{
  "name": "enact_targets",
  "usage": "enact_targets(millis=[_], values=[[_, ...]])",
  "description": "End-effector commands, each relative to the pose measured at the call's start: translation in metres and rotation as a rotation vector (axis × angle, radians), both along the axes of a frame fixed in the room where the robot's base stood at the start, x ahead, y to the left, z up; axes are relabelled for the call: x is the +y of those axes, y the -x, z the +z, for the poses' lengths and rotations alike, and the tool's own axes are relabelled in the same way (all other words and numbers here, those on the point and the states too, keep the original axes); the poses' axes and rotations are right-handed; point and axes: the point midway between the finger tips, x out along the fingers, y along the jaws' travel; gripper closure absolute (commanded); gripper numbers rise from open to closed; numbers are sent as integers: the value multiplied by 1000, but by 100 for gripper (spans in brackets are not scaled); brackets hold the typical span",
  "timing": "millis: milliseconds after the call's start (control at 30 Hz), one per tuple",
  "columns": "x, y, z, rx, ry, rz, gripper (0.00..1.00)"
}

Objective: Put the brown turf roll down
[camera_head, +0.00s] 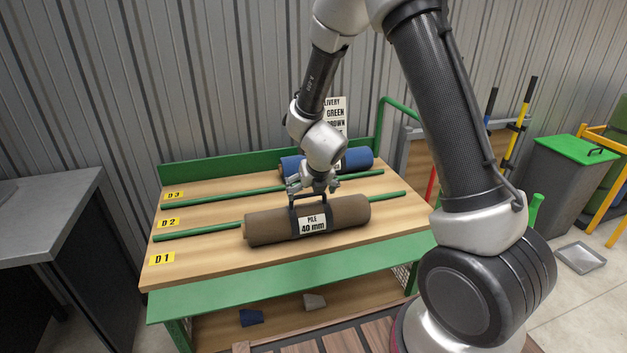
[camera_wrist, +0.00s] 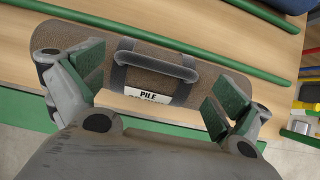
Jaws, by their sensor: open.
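The brown turf roll (camera_head: 350,212) lies on the wooden table in the front lane, D1, in front of a green rod. A dark strap handle (camera_head: 310,196) stands up from its middle, with a "PILE 40 mm" label (camera_head: 313,224) on its front. My gripper (camera_head: 312,187) is over the roll at the handle. In the wrist view my gripper (camera_wrist: 158,88) is open, with one green-padded finger on each side of the handle (camera_wrist: 155,60) and gaps between. The brown roll (camera_wrist: 95,48) shows there lying across the view. Its contact with the tabletop is partly hidden.
A blue roll (camera_head: 291,165) lies in the back lane, D3, partly behind my arm. Green rods (camera_head: 200,231) divide the table (camera_head: 205,262) into lanes; D2 looks clear. A sign (camera_head: 335,112) stands behind, partly hidden. A grey bench (camera_head: 50,210) is at left.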

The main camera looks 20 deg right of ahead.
Motion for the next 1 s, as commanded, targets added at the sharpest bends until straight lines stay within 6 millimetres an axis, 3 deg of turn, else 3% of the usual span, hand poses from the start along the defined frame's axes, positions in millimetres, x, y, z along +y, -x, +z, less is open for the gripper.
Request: enact_targets(millis=[433,1000], values=[[-1,29,47,-3,-4,-4,0],[0,41,75,-28,17,58,0]])
